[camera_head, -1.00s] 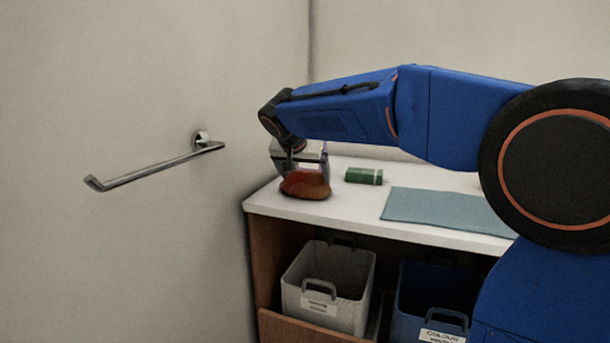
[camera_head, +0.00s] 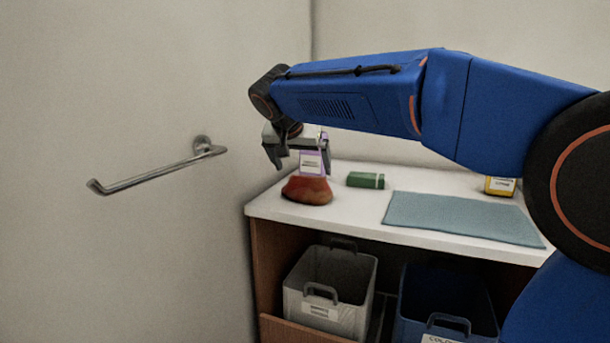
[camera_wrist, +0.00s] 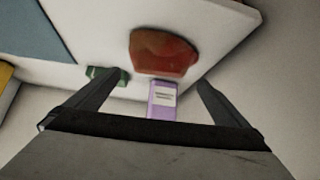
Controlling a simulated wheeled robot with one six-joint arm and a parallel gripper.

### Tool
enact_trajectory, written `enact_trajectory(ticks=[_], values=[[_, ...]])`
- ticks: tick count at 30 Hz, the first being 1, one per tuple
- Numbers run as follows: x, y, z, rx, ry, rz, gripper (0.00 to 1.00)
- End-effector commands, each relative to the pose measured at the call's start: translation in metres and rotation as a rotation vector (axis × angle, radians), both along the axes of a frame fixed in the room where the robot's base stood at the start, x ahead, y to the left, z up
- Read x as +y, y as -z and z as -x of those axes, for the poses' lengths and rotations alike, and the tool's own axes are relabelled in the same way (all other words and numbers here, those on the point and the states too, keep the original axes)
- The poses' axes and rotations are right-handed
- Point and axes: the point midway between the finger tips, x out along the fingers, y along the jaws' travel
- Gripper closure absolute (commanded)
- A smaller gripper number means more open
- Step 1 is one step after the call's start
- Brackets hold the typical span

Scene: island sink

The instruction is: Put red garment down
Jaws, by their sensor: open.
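The red garment (camera_head: 307,190) lies as a crumpled reddish-brown heap on the left end of the white counter (camera_head: 290,211). It also shows in the wrist view (camera_wrist: 163,53), beyond the fingertips. My gripper (camera_head: 297,160) is open and empty, above the garment and apart from it. In the wrist view, its two fingers (camera_wrist: 160,83) are spread wide with nothing between them touching. A purple-and-white labelled container (camera_wrist: 162,98) stands behind the garment, partly hidden by my gripper in the head view (camera_head: 313,163).
A green item (camera_head: 365,180) lies right of the garment. A blue-grey mat (camera_head: 460,218) covers the counter's middle. A yellow container (camera_head: 499,187) stands behind it. A grey bin (camera_head: 330,290) and a blue bin (camera_head: 445,305) sit below. A metal rail (camera_head: 155,172) projects from the left wall.

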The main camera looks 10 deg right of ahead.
Motion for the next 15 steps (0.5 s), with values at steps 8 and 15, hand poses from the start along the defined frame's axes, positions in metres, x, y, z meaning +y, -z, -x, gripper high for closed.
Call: enact_trajectory(ticks=[8,15], values=[[0.014,-0.029,0.022,0.000,-0.001,0.000,0.00],[0.016,-0.035,0.027,0.000,0.000,0.000,0.00]])
